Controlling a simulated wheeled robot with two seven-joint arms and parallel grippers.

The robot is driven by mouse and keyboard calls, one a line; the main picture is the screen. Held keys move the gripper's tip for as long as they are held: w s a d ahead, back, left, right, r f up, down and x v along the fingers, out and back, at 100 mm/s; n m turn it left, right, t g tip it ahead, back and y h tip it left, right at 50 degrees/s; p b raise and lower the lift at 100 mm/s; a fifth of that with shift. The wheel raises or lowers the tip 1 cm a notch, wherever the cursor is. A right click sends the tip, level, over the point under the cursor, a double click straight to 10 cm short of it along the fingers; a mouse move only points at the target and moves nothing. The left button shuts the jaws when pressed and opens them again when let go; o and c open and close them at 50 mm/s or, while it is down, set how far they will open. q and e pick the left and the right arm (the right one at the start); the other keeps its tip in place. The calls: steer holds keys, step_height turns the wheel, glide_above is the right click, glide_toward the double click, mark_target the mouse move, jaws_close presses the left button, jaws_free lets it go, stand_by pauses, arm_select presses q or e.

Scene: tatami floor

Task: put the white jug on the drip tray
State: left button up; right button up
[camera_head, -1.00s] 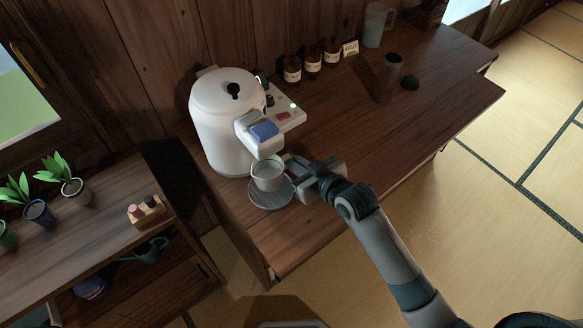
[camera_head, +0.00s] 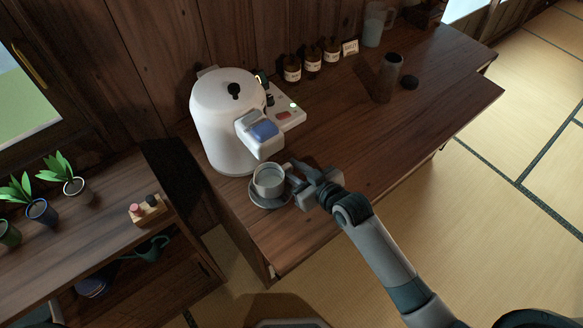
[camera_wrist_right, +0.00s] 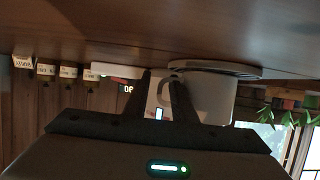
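The white jug (camera_head: 268,184) stands upright on the round grey drip tray (camera_head: 268,206) below the spout of the white dispenser (camera_head: 222,130). In the right wrist view, which is upside down, the jug (camera_wrist_right: 213,95) appears against the tray (camera_wrist_right: 235,69), with its handle close to the fingers. My right gripper (camera_head: 297,176) is just right of the jug at its handle, in the wrist view too (camera_wrist_right: 164,82). Its fingers are apart, and the handle seems loose between or beside them; exact contact is hard to tell. My left gripper is out of view.
The counter's middle (camera_head: 345,125) is clear.

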steer(key=shift+r, duration=0.15)
steer(key=b+v, duration=0.1)
steer(key=v, duration=1.1)
steer(key=shift+b, duration=0.4)
